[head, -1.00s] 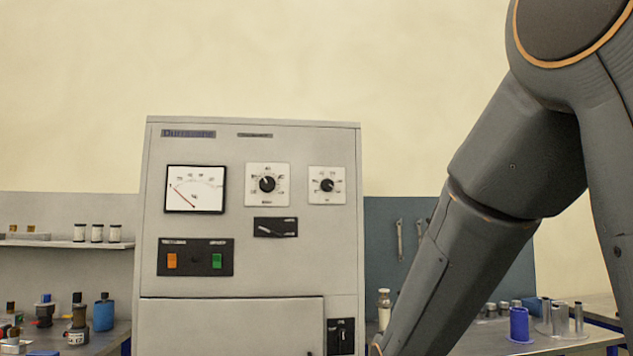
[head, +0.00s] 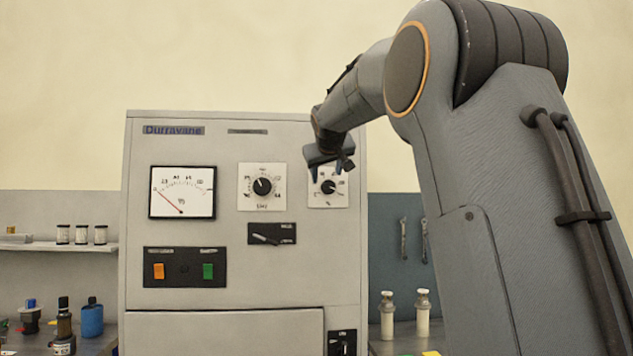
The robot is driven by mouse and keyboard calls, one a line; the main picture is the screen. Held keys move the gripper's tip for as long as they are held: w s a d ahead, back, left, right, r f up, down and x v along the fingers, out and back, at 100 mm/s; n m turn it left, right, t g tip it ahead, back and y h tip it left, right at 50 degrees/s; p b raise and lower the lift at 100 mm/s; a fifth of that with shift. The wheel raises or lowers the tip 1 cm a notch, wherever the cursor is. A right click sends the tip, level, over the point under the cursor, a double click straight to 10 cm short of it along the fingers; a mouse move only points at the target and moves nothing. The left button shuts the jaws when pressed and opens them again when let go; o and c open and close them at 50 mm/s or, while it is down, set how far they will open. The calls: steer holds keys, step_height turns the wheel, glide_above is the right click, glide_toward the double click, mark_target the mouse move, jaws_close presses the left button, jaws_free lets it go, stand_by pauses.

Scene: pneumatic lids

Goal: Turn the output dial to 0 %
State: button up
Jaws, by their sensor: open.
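A grey cabinet (head: 225,130) carries two black dials on white plates. The right dial (head: 328,187) has a small mark under it that looks like a % sign, and its scale is partly covered by my gripper. The left dial (head: 262,187) is larger and in full view. I cannot read either setting exactly. My gripper (head: 331,168) is open and empty, in front of the upper part of the right dial's plate. The knob shows just below and between its fingers. I cannot tell how far the fingers stand from the panel.
Below are a small lever switch (head: 271,234) and a panel with orange and green switches (head: 185,267). White-capped bottles (head: 423,313) stand right of the cabinet.

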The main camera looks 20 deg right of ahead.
mark_target(328, 186)
steer(key=p+x, duration=0.1)
steer(key=x, duration=0.2)
steer(key=d+p+x, duration=0.1)
steer(key=x, duration=0.2)
steer(key=shift+w+d+f+p, duration=0.1)
steer(key=shift+d+f+p, duration=0.1)
steer(key=shift+p, duration=0.15)
steer(key=shift+w+d+f, duration=0.1)
steer(key=shift+w+f, duration=0.1)
steer(key=shift+w, duration=0.25)
steer(key=c, duration=0.9)
steer(key=shift+c, duration=0.7)
steer(key=shift+f+b, duration=0.1)
steer(key=shift+b, duration=0.2)
